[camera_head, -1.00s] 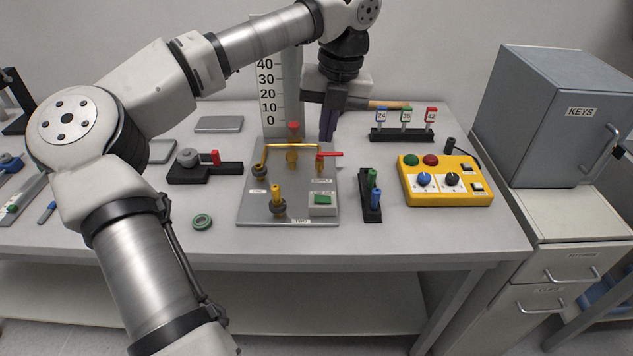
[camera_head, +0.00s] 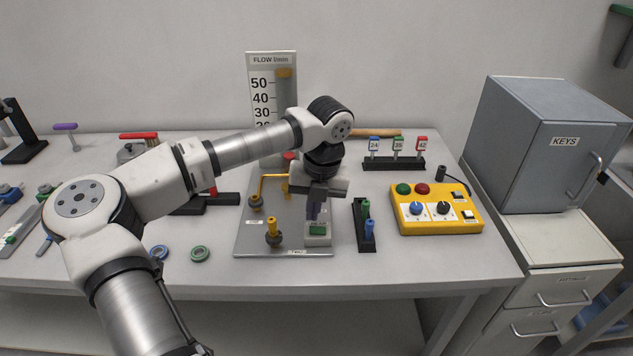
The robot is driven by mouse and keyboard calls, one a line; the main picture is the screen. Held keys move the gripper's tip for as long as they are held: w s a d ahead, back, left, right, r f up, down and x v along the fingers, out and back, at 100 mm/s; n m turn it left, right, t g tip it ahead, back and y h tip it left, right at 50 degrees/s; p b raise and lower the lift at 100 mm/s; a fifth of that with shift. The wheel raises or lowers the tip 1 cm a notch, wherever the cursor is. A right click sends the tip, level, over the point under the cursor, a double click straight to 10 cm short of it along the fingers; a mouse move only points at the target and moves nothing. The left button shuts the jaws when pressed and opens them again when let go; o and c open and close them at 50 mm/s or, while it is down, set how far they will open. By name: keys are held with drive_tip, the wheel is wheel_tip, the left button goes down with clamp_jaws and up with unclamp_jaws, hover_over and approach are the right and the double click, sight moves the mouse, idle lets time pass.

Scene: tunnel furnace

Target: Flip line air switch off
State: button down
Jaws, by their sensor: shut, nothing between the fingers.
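The switch (camera_head: 318,230) is a green rocker on a small pale box at the front right of the grey plate (camera_head: 262,246). I take it for the line air switch; its label is too small or hidden to read now. My gripper (camera_head: 312,217) is shut and empty, pointing down at the back part of the box. Its fingertips are right behind the green rocker; I cannot tell if they touch it.
A stand with green and blue pegs (camera_head: 366,235) is close right of the switch. The yellow control box (camera_head: 437,212) is further right. A yellow-brown valve (camera_head: 273,235) stands left on the plate. The flow scale (camera_head: 272,85) rises behind. The table's front edge is clear.

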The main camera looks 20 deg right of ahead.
sight(310, 227)
drive_tip(key=shift+a+f, duration=0.15)
drive_tip(key=shift+f, duration=1)
drive_tip(key=shift+f, duration=0.15)
drive_tip(key=shift+a+f+b, duration=0.1)
drive_tip(key=shift+f+b, duration=0.2)
drive_tip(key=shift+b, duration=0.15)
drive_tip(key=shift+r+h, duration=0.2)
drive_tip(key=shift+h, duration=0.2)
